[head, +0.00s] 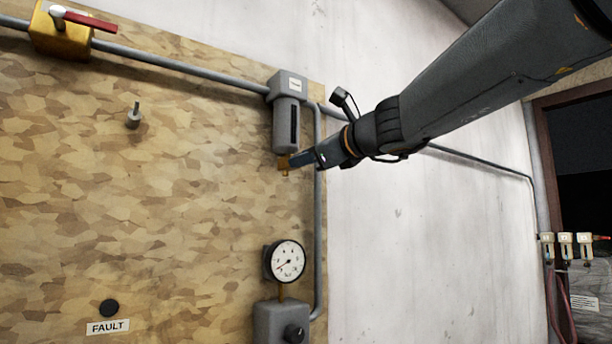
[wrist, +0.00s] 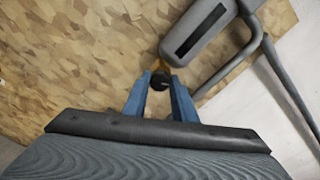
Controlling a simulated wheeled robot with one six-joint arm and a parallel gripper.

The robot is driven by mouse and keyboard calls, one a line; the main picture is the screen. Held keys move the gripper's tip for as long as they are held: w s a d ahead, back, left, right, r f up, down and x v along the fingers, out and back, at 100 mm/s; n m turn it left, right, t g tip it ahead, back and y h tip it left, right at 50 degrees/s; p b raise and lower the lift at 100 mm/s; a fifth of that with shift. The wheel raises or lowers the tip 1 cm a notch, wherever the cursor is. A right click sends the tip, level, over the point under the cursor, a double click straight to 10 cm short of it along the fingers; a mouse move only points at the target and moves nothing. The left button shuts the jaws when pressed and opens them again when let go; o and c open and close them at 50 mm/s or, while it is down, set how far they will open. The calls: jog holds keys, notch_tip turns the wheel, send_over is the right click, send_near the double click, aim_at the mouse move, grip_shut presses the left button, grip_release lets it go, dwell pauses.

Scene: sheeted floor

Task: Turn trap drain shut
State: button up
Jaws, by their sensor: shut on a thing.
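The grey trap (head: 286,118) with a white label and a dark slot hangs on the pipe at the right edge of the wooden board. Its brass drain (head: 284,164) sticks out at the bottom. My gripper (head: 290,162) reaches in from the right at the drain. In the wrist view, the blue fingers of my gripper (wrist: 160,82) are closed on a dark round drain knob (wrist: 160,80) just below the trap body (wrist: 198,35). The fingers hide part of the drain, so its turn position cannot be told.
A pressure gauge (head: 287,260) sits above a grey regulator (head: 282,322) below the trap. A yellow valve with a red lever (head: 85,20) is at upper left. A grey pipe (head: 319,220) runs down right of the trap. A peg (head: 134,117) and a FAULT label (head: 108,327) are on the board.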

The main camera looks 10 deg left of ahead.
jog(key=n+b, duration=1.1)
jog(key=shift+f, duration=0.25)
jog(key=shift+n, duration=0.3)
jog(key=shift+r, duration=0.1)
jog(key=o, duration=1)
jog(key=shift+o, duration=0.2)
jog(key=b+v, duration=0.2)
jog(key=v, duration=0.5)
jog(key=shift+s+d+b, duration=0.25)
jog(key=shift+b, duration=0.05)
